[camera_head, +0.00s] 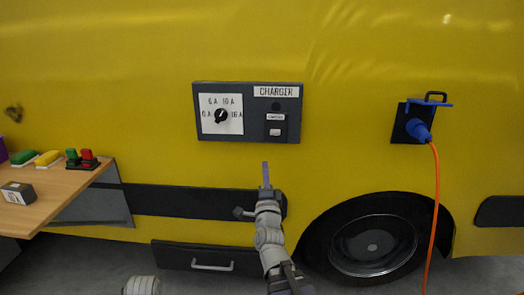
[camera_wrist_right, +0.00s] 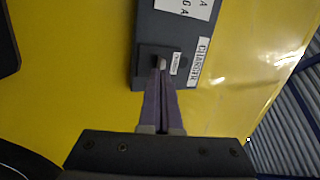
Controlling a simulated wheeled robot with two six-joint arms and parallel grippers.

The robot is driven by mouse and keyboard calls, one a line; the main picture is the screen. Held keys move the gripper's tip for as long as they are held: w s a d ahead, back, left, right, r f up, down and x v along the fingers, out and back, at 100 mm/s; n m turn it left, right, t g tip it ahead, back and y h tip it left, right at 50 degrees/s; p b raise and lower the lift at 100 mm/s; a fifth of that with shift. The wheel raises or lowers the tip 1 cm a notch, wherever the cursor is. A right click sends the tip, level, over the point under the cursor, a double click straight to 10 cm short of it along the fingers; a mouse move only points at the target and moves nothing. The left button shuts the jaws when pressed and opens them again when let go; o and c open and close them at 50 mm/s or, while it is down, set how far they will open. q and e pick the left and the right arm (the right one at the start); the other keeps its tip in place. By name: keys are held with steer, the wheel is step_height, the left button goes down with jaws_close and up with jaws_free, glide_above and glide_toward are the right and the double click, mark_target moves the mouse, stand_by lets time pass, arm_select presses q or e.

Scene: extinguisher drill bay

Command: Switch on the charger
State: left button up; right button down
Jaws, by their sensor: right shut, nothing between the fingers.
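The charger panel (camera_head: 248,135) is a dark box on the yellow vehicle side in the head view. It has a white dial plate with a black knob (camera_head: 221,116), a CHARGER label (camera_head: 276,91), a dark round spot (camera_head: 276,106) and a small pale switch (camera_head: 275,132). My right gripper (camera_head: 265,164) is shut and empty, its tips below the panel in the head view. In the right wrist view its fingertips (camera_wrist_right: 162,75) point at the pale switch (camera_wrist_right: 161,62), very close; I cannot tell whether they touch. My left gripper is not in view.
A blue plug (camera_head: 418,130) with an orange cable (camera_head: 435,200) sits in a socket at right. A wheel (camera_head: 372,243) and a drawer handle (camera_head: 212,266) are below.

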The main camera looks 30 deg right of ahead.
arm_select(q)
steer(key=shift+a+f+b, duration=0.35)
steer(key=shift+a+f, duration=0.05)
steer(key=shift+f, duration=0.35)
arm_select(e)
steer(key=d+m+h, duration=0.1)
steer(key=s+d+m+h, duration=0.1)
steer(key=shift+s+r+h, duration=0.15)
steer(key=shift+s+h, duration=0.05)
steer(key=shift+h, duration=0.1)
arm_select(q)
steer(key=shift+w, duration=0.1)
arm_select(e)
steer(key=shift+w, duration=0.1)
